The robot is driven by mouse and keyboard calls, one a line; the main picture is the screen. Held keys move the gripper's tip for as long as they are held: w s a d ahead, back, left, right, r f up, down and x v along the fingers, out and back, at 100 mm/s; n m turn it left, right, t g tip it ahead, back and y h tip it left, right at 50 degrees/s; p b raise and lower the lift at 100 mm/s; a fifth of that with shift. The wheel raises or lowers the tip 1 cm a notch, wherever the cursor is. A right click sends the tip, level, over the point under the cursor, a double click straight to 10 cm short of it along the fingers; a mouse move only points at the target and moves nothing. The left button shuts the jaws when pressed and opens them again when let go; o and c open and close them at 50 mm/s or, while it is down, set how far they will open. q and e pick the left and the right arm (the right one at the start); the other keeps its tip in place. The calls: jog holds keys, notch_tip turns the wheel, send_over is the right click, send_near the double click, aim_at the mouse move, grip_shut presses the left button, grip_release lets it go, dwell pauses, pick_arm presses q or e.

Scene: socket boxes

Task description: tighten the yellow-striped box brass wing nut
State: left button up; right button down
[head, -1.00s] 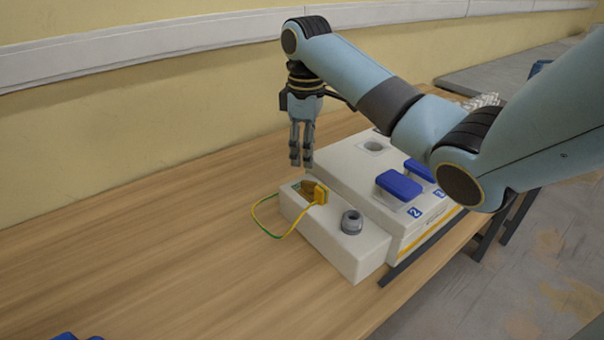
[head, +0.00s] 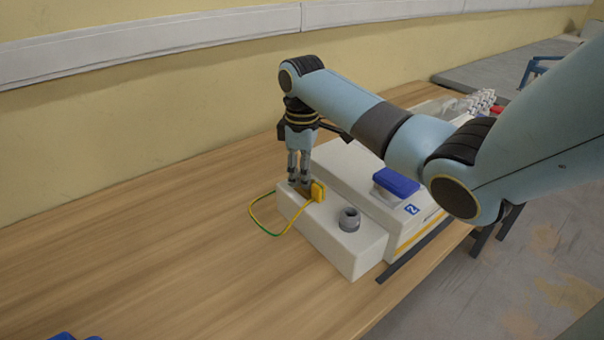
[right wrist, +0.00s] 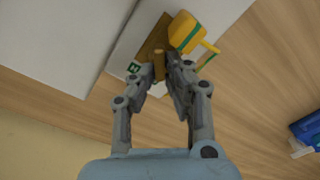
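The white box with a yellow stripe (head: 431,223) stands on the table, with a lower white block (head: 350,258) against its near side. A brass plate (right wrist: 153,36) lies on the block's far-left end, and a brass upright piece, seemingly the wing nut (right wrist: 158,64), stands on it. A yellow plug-like piece (head: 318,192) with a yellow-green wire (head: 252,218) sits beside it. My right gripper (head: 299,185) points down over the plate. Its fingers stand narrowly open on either side of the brass piece (right wrist: 160,66); firm contact cannot be told. My left gripper is out of view.
A grey round fitting (head: 349,219) rises from the block near my gripper. A blue object (head: 66,337) shows at the lower left.

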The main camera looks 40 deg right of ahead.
dwell(0.3)
jog(key=shift+r+m+p, duration=0.15)
jog(key=shift+m+p, duration=0.25)
jog(key=shift+p, duration=0.3)
jog(key=m+p, duration=0.2)
jog(key=p, duration=0.1)
jog(key=shift+w+d+r+m+p, duration=0.1)
jog(key=shift+m+p, duration=0.2)
jog(key=shift+d+m+p, duration=0.1)
jog(key=shift+m+p, duration=0.9)
jog(key=shift+m, duration=0.1)
jog(key=shift+d+m+p, duration=0.15)
jog(key=shift+m+p, duration=0.5)
jog(key=shift+m, duration=0.25)
jog(key=shift+w+f, duration=0.1)
jog(key=shift+f, duration=0.1)
jog(key=c, duration=1.4)
grip_release()
